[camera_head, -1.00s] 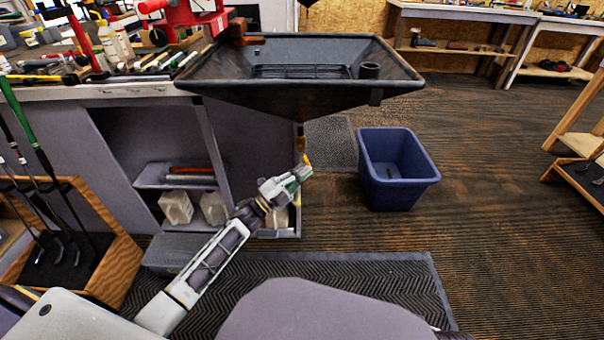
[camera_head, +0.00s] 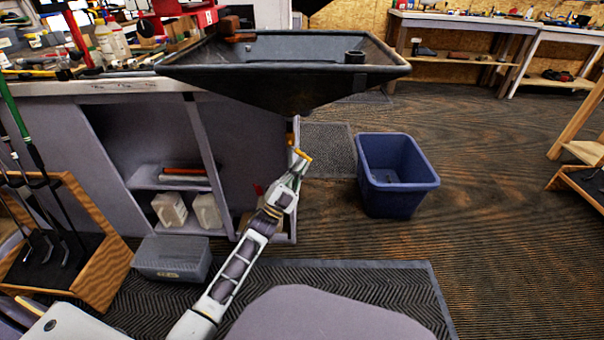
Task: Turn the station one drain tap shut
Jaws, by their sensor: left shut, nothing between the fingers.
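The black station basin (camera_head: 285,75) has sloping sides that narrow to a drain outlet below. The drain tap (camera_head: 292,132) hangs under it, with an orange-yellow lever (camera_head: 302,155) slanting down to the right. My left gripper (camera_head: 299,167) is just below the lever, pointing up, shut and empty. It overlaps the lever's lower edge in the picture, and I cannot tell whether they touch. The small tap body is too dark to read its setting. My right gripper is not in view.
A blue bin (camera_head: 397,175) stands on the floor right of the tap. A grey cabinet (camera_head: 150,130) with shelved jugs is at the left. A grey lidded box (camera_head: 172,258) and a wooden club rack (camera_head: 95,235) are lower left.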

